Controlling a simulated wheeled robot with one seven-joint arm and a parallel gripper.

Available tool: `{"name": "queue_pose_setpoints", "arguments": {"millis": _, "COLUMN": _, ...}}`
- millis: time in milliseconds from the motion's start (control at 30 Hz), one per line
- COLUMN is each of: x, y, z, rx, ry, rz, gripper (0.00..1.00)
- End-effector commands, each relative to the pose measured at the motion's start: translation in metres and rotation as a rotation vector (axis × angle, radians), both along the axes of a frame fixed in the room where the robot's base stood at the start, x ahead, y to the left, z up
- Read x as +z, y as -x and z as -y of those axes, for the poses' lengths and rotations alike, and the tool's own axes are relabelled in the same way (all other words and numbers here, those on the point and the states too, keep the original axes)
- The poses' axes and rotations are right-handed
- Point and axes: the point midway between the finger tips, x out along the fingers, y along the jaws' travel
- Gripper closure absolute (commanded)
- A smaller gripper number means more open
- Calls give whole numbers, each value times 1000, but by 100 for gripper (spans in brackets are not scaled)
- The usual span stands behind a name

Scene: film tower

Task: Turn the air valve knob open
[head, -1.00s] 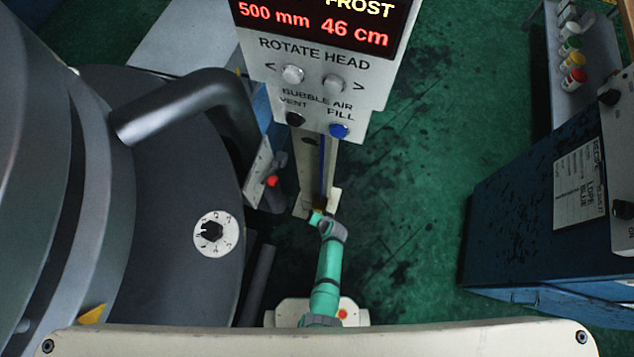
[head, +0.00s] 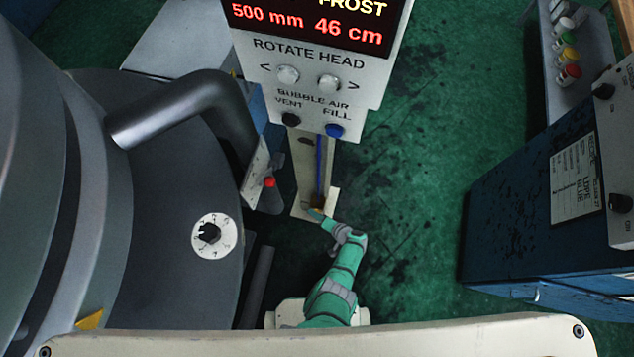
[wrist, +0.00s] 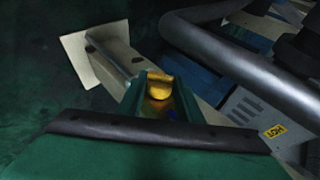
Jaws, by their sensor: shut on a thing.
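A yellow, brass-like knob (wrist: 158,85) shows between the green fingers of my gripper (wrist: 157,97) in the wrist view. My gripper is shut on it, and the fingers hide its sides. In the head view my gripper (head: 315,214) is at the foot of the pale post, where a small dark yellow spot shows beside the blue tube (head: 321,165). The knob's turned position cannot be made out.
The control panel (head: 300,60) stands above the post (head: 303,165). A large dark machine (head: 160,240) with a numbered dial (head: 211,236) and thick pipe (head: 180,105) fills the left. A blue cabinet (head: 530,215) stands right. Green floor between is clear.

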Motion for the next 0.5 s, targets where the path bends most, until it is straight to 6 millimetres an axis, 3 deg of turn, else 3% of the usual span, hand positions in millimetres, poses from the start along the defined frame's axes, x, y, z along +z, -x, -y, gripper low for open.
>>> {"name": "queue_pose_setpoints", "arguments": {"millis": 500, "x": 2, "y": -3, "z": -2, "rx": 6, "ry": -32, "rz": 13, "gripper": 90}}
